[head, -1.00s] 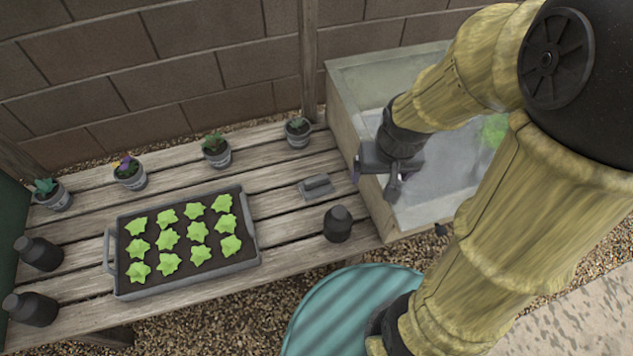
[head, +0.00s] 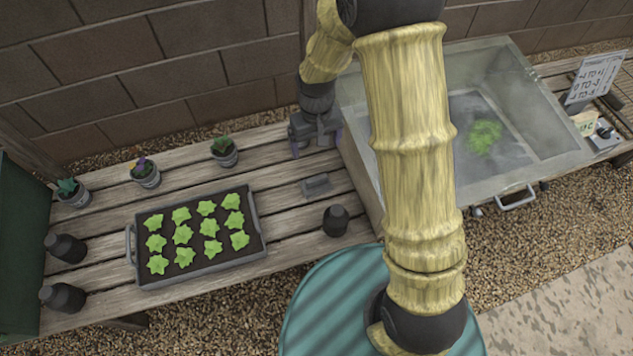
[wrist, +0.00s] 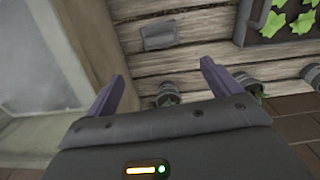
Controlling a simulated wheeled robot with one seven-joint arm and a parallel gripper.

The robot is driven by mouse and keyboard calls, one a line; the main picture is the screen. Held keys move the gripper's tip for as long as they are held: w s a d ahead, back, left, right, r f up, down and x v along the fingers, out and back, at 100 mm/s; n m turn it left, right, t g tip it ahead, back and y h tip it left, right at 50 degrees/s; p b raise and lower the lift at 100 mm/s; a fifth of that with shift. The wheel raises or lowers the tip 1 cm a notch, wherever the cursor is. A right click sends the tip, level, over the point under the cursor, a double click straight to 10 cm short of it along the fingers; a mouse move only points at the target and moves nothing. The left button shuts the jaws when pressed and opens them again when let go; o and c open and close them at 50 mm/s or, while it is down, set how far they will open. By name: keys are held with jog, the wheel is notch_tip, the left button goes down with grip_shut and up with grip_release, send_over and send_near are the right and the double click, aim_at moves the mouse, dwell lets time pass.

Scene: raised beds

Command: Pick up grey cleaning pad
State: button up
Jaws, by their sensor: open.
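The grey cleaning pad (head: 315,186) lies flat on the slatted wooden bench, between the seedling tray and the glass-sided box. It has a raised grip on top. It also shows in the wrist view (wrist: 159,36), ahead of the fingers and near the top of the picture. My gripper (head: 315,146) hangs above the back of the bench, behind the pad and apart from it. In the wrist view my gripper (wrist: 162,82) has its two purple fingers spread wide with nothing between them.
A seedling tray (head: 262,238) stands left of the pad, a dark bottle (head: 336,221) in front of it. The glass-sided box (head: 364,180) is to the right. Small pots, including one (head: 224,153), line the back. A potted plant (wrist: 167,95) shows near the fingers in the wrist view.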

jog(key=b, duration=0.4)
send_near(317, 178)
notch_tip(317, 178, down, 5)
jog(key=shift+s+f, duration=0.1)
notch_tip(317, 178, down, 5)
jog(key=shift+f+b, duration=0.1)
jog(key=shift+b, duration=0.8)
jog(key=shift+c, duration=0.4)
jog(key=c, duration=1)
